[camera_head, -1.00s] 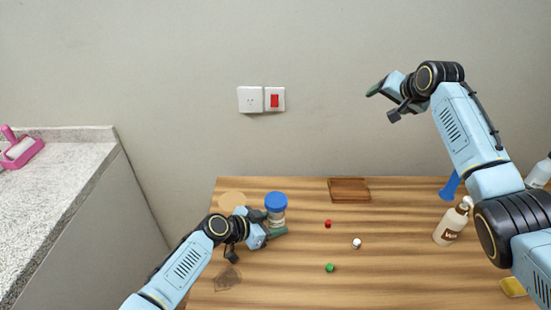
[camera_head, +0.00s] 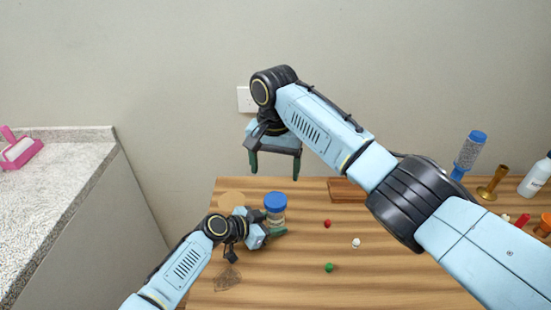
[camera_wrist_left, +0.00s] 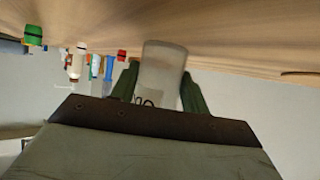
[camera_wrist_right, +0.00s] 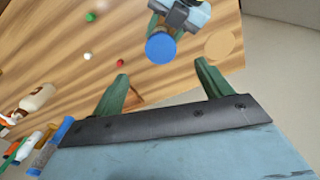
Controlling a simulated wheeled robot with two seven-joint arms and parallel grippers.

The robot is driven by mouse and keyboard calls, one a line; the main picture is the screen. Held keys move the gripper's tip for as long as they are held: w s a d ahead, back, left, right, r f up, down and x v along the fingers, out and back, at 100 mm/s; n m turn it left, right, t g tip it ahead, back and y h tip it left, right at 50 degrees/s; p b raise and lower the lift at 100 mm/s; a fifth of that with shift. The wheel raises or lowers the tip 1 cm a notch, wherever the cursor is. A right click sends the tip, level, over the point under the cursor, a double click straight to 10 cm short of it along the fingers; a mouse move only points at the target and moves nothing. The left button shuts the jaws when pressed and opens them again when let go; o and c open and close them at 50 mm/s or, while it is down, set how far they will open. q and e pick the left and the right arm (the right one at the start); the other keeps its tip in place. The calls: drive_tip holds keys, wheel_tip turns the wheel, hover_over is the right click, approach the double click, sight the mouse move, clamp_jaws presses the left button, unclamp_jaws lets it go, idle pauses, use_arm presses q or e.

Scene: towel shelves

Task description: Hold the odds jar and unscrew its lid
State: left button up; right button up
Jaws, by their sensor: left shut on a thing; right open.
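The odds jar (camera_head: 277,218) is a clear jar with a blue lid (camera_head: 275,201), upright on the wooden table's left part. My left gripper (camera_head: 271,227) is shut around the jar's body from the side. In the left wrist view the jar body (camera_wrist_left: 163,70) sits between the green fingers, and the lid is out of sight. My right gripper (camera_head: 275,165) is open and empty, fingers pointing down, above the lid with a gap. In the right wrist view the lid (camera_wrist_right: 160,47) shows beyond the open fingers (camera_wrist_right: 160,82), apart from them.
A red piece (camera_head: 327,223), a white piece (camera_head: 355,242) and a green piece (camera_head: 329,267) lie right of the jar. A round tan disc (camera_head: 231,198) lies behind left. A brown tray (camera_head: 346,190) is partly behind my right arm. Bottles (camera_head: 470,152) stand far right.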

sight(277, 200)
wheel_tip(277, 200, down, 10)
drive_tip(key=shift+f, duration=0.1)
idle(0.4)
drive_tip(key=c, duration=1.2)
drive_tip(key=shift+d+n, duration=0.1)
drive_tip(key=shift+n, duration=1.4)
drive_tip(key=shift+n, duration=0.9)
drive_tip(key=shift+d+n, duration=0.1)
drive_tip(key=shift+n, duration=0.5)
drive_tip(key=shift+n, duration=1.5)
